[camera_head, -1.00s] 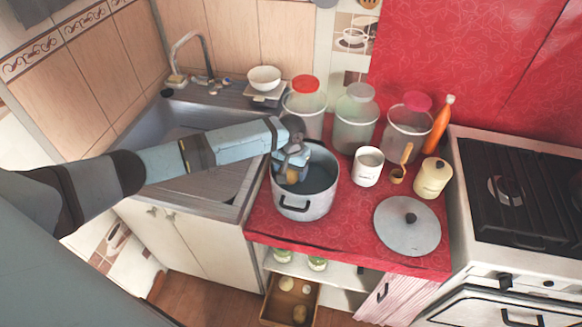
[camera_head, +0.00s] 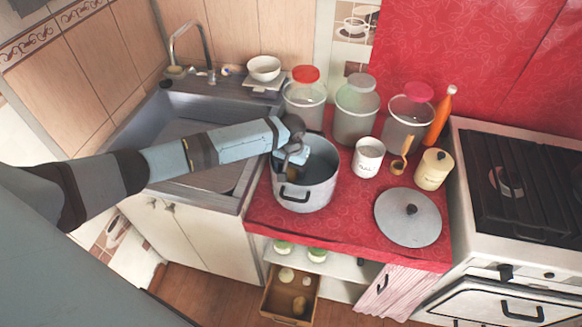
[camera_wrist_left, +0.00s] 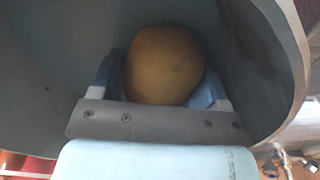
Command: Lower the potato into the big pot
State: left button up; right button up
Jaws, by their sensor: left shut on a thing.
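The big pot (camera_head: 305,197) is a grey metal pot with dark handles, standing on the red counter beside the sink. My left gripper (camera_head: 291,168) reaches down into the pot's mouth at its left side. In the left wrist view, my left gripper (camera_wrist_left: 165,85) is shut on the potato (camera_wrist_left: 165,62), a brown rounded one, with a finger on each side. The pot's inner wall (camera_wrist_left: 285,70) surrounds them in that view. The potato is hidden in the head view. I cannot tell whether it touches the pot's bottom. My right gripper is not in view.
The pot's lid (camera_head: 408,222) lies flat on the counter to the right. A white mug (camera_head: 368,160), a wooden spoon (camera_head: 400,160), a cream canister (camera_head: 433,172) and several jars stand behind. The sink (camera_head: 190,125) is at left, the stove (camera_head: 510,190) at right. An open drawer (camera_head: 270,305) is below.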

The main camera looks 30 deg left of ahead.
pick_arm(q)
jog(key=shift+f, duration=0.65)
dwell(0.5)
jog(key=o, duration=1.1)
